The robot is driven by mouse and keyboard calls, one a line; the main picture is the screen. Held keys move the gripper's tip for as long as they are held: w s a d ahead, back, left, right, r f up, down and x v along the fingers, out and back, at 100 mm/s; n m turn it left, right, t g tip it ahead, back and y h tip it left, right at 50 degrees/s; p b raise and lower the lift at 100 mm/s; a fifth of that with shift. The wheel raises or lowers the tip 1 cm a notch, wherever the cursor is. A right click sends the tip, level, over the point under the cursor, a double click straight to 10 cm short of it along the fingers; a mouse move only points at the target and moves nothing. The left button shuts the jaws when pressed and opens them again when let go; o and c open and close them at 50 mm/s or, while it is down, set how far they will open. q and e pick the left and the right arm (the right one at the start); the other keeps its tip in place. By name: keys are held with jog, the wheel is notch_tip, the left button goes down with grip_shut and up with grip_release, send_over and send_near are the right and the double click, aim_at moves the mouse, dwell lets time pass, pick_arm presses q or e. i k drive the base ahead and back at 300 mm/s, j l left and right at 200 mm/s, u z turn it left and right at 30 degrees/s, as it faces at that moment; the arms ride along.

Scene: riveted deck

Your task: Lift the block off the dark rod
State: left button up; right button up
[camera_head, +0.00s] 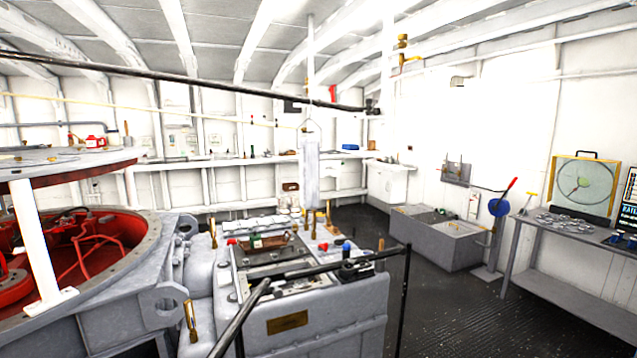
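Neither of my grippers shows in the head view. I cannot make out with certainty a block seated on a dark rod. A dark rail (330,267) runs across the front of the grey machine housing, with an upright at its right end. A long dark bar (190,82) crosses the upper left, high above the deck. A small dark piece with a blue knob (346,247) is on top of the housing behind the rail; I cannot tell whether it touches the rail.
The grey machine housing (330,312) fills the centre foreground. A large round machine with a red interior (85,245) stands at left. A grey bin (437,241) and a workbench (570,230) stand at right. Dark deck between them is open.

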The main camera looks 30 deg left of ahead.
aim_at(309, 149)
jog(key=i+j, duration=0.2)
jog(key=i, duration=0.25)
jog(key=i+j, duration=0.15)
jog(key=i, duration=0.25)
jog(key=i+j, duration=0.2)
jog(key=i, duration=0.25)
jog(key=k+u, duration=0.05)
